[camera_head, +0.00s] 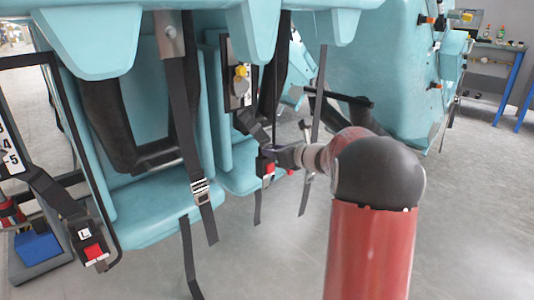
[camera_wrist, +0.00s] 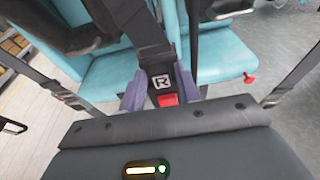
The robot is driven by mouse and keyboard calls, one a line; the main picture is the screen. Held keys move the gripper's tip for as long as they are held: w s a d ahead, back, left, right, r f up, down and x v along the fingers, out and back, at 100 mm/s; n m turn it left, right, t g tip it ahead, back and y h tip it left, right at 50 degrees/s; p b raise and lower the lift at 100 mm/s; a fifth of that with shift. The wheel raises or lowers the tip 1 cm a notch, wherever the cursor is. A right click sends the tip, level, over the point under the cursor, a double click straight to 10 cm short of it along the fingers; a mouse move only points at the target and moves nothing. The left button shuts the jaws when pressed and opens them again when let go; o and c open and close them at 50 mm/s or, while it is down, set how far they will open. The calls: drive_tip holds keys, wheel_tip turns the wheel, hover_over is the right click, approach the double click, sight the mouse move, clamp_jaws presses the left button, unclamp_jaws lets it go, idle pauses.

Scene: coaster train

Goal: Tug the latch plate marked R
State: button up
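The latch plate marked R (camera_wrist: 161,82) is a black piece with a white R label, on a dark strap, in the middle of the wrist view. Just below it is a red button (camera_wrist: 168,100) of a buckle; the red button also shows in the head view (camera_head: 268,169). My gripper (camera_wrist: 162,88) has its two purple-grey fingers close on either side of the plate. I cannot tell whether they touch it. In the head view my gripper (camera_head: 284,156) is at the buckle, its fingertips small and partly hidden.
Teal seats (camera_head: 150,205) with hanging dark straps stand around the gripper. A second buckle marked L (camera_head: 88,243) hangs at the lower left. A strap (camera_head: 313,140) hangs close to my wrist.

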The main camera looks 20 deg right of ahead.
drive_tip(key=shift+o, duration=1.3)
drive_tip(key=shift+f, duration=0.1)
drive_tip(key=v, duration=0.8)
drive_tip(key=s+a+r+n+g+y+p, duration=0.1)
drive_tip(key=s+a+n+g, duration=0.2)
drive_tip(key=s+a+n, duration=0.5)
drive_tip(key=s+a+n+g+p, duration=0.1)
drive_tip(key=s+a+n+g, duration=0.25)
drive_tip(key=a+n, duration=0.45)
drive_tip(key=s+a+f+n+g+h, duration=0.1)
drive_tip(key=s+n+h, duration=0.2)
drive_tip(key=s+n, duration=0.5)
drive_tip(key=s+a+f+n+g+h+p, duration=0.1)
drive_tip(key=s+a+f+n+h, duration=0.1)
drive_tip(key=s+n, duration=0.6)
drive_tip(key=s+h, duration=0.1)
drive_tip(key=s, duration=0.3)
drive_tip(key=shift+a, duration=0.35)
